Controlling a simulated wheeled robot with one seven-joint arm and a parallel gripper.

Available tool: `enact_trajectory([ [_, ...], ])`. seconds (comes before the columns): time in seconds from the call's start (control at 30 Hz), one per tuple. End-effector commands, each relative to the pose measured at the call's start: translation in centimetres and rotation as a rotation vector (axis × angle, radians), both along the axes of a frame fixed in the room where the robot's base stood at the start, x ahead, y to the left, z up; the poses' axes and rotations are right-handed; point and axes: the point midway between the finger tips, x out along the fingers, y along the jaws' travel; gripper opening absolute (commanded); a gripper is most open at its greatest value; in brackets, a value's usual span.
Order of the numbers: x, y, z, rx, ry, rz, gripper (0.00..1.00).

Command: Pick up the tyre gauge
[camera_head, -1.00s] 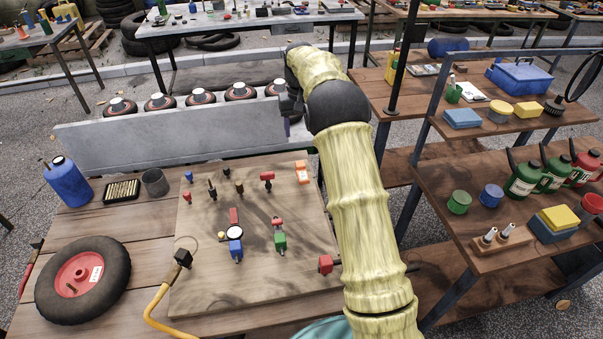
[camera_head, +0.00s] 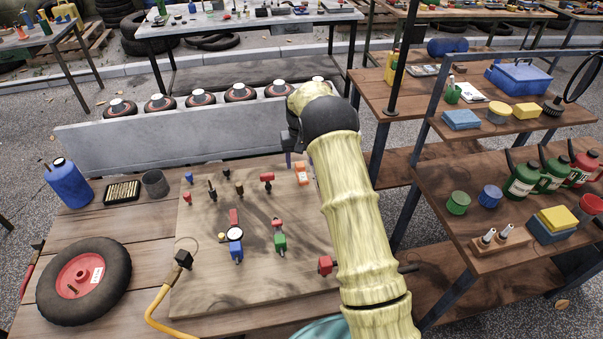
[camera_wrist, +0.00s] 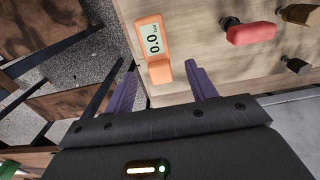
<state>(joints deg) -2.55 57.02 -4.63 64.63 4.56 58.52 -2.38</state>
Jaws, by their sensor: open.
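The orange tyre gauge (camera_wrist: 154,45) has a small display reading 0.0 and lies near the edge of the wooden board in the wrist view. In the head view the gauge (camera_head: 302,174) is at the board's upper right, partly beside my arm. My gripper (camera_wrist: 160,78) is open, with its two purple fingers spread. In the wrist view the gauge's near end shows between the fingertips. I cannot tell whether the fingers are level with it or above it. In the head view my arm hides most of the gripper.
A red-handled fitting (camera_wrist: 250,33) stands near the gauge on the board (camera_head: 200,285). Several other fittings stand there too. A grey wall (camera_head: 180,140) with several small wheels runs behind the bench. A wooden shelf unit (camera_head: 460,240) stands to the right.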

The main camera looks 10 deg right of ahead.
Motion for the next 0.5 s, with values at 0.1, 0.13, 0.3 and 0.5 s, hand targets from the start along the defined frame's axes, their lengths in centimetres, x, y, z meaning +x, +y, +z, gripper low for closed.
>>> enact_trajectory([
  [0.1, 0.0, 0.0, 0.0, 0.0, 0.0, 0.0, 0.56],
  [0.13, 0.0, 0.0, 0.0, 0.0, 0.0, 0.0, 0.56],
  [0.3, -0.1, -0.1, -1.2, 0.0, 0.003, 0.0, 0.56],
  [0.5, -0.2, -0.1, -4.2, -0.001, 0.003, -0.001, 0.56],
])
